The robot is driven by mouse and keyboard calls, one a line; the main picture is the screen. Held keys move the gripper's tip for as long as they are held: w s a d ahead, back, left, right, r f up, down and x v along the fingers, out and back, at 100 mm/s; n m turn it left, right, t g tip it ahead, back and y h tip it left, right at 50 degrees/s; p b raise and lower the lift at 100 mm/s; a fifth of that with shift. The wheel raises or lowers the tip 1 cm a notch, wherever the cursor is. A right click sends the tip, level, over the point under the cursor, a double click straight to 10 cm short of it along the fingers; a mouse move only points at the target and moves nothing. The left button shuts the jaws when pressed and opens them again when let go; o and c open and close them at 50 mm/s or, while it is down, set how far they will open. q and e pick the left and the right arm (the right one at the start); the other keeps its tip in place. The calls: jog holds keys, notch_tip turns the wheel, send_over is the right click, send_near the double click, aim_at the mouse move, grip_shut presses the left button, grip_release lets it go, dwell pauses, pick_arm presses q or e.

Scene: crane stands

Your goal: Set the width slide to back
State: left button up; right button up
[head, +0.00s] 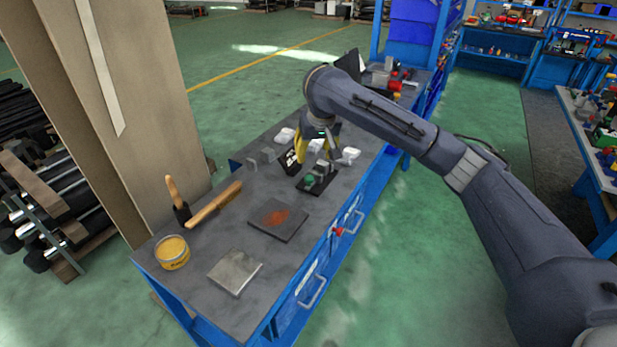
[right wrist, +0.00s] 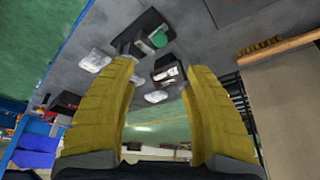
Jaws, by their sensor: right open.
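A small black-based fixture (head: 320,178) with a green knob (head: 309,181) and grey metal parts sits on the grey bench. It also shows at the top of the right wrist view (right wrist: 140,34), with its green knob (right wrist: 158,38). I cannot tell which part is the width slide or where it is set. My right gripper (head: 316,158) is above and just behind the fixture, with yellow fingers pointing down. In the right wrist view its fingers (right wrist: 160,72) are spread with nothing between them that I can see held. My left gripper is not in view.
A black box with a white label (head: 288,161) stands left of the right gripper. White packets (head: 349,155) lie nearby. A rust-marked plate (head: 278,219), a metal plate (head: 235,271), a yellow tin (head: 172,252) and a wooden-handled brush (head: 214,203) lie nearer. A beige column (head: 125,100) stands left.

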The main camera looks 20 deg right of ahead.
aim_at(309, 178)
jog(key=x, duration=1.4)
jog(key=shift+w, duration=0.1)
grip_shut()
dwell(0.4)
